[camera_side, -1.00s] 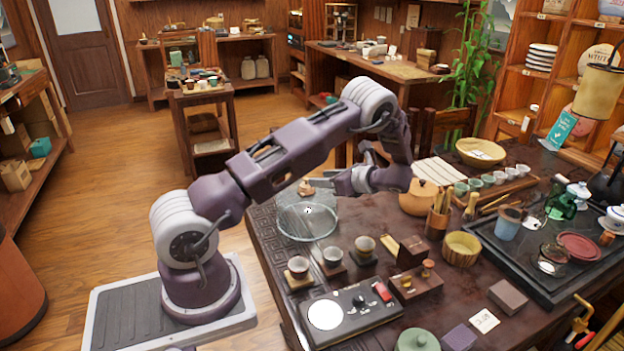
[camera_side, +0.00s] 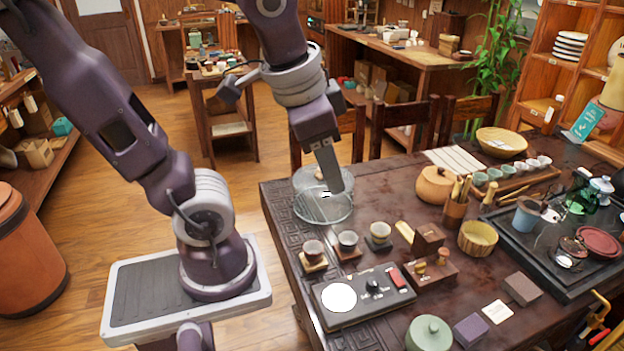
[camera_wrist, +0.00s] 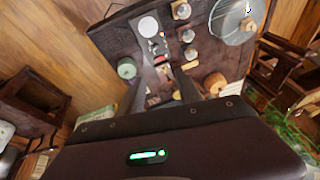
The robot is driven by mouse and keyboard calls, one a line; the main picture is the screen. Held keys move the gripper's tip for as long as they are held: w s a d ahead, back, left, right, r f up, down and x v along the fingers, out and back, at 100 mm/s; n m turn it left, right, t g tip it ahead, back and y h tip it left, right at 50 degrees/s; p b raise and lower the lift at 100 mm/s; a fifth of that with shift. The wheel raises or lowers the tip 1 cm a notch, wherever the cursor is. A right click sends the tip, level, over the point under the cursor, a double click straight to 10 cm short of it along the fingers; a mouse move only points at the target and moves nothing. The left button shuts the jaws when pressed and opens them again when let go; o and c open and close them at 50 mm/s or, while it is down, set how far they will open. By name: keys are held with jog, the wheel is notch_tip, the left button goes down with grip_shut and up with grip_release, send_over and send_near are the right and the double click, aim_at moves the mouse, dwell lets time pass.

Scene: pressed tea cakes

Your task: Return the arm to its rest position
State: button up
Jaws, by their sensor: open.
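My gripper (camera_side: 334,186) is at the end of my raised arm, pointing down. In the side view its fingers overlap the round glass-walled dish (camera_side: 301,208) at the table's left end. In the wrist view the two fingers of my gripper (camera_wrist: 157,76) stand apart with nothing held between them. The table lies well below them, and the glass dish (camera_wrist: 232,38) is off to the upper right.
The dark table (camera_side: 400,160) holds small cups (camera_side: 347,239), a black device with a white disc (camera_side: 352,300), a round clay pot (camera_side: 435,184), a wooden bowl (camera_side: 477,238) and a tea tray (camera_side: 520,262). Chairs (camera_side: 405,120) stand behind it. The air around my gripper looks clear.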

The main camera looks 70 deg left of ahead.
jog(key=shift+n+t+h, duration=0.6)
jog(key=shift+n+t, duration=0.1)
jog(key=shift+t, duration=0.1)
jog(key=s+d, duration=0.3)
jog(key=shift+s+f, duration=0.15)
jog(key=shift+s, duration=0.15)
